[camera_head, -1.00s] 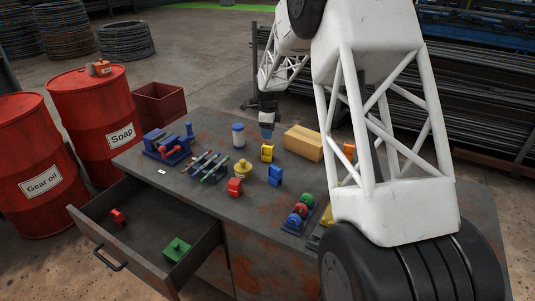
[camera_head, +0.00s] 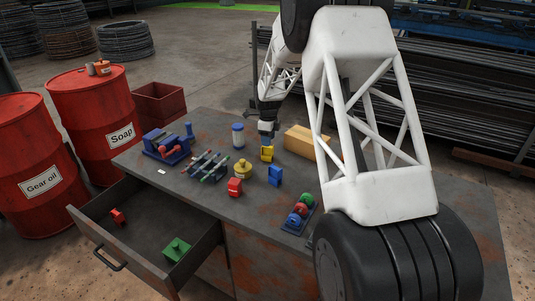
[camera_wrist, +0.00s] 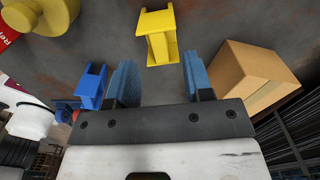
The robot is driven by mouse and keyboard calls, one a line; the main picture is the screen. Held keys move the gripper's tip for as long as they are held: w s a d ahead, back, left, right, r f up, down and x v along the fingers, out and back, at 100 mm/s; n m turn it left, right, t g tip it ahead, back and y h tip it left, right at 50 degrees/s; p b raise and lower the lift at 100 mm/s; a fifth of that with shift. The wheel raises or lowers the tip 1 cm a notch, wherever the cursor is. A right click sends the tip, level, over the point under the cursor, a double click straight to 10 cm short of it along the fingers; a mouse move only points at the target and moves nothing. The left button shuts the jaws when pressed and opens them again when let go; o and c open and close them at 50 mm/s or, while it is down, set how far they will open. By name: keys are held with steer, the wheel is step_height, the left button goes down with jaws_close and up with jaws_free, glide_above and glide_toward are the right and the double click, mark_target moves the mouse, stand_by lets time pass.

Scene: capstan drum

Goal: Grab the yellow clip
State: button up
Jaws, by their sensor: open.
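The yellow clip (camera_head: 267,154) stands on the grey, rust-stained workbench, near its middle. In the wrist view the yellow clip (camera_wrist: 157,38) is ahead of my gripper, roughly in line with the gap between the fingers. My gripper (camera_head: 267,133) is just above and behind the clip in the head view. In the wrist view my gripper (camera_wrist: 157,75) has its two blue fingers apart, with nothing between them. No contact with the clip shows.
A cardboard box (camera_head: 313,144) stands right of the clip. A drawer (camera_head: 150,235) is open at the front.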

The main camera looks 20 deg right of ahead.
mark_target(268, 154)
steer(key=shift+f, duration=0.2)
steer(key=shift+a+f, duration=0.1)
steer(key=shift+f, duration=2.45)
jaws_close()
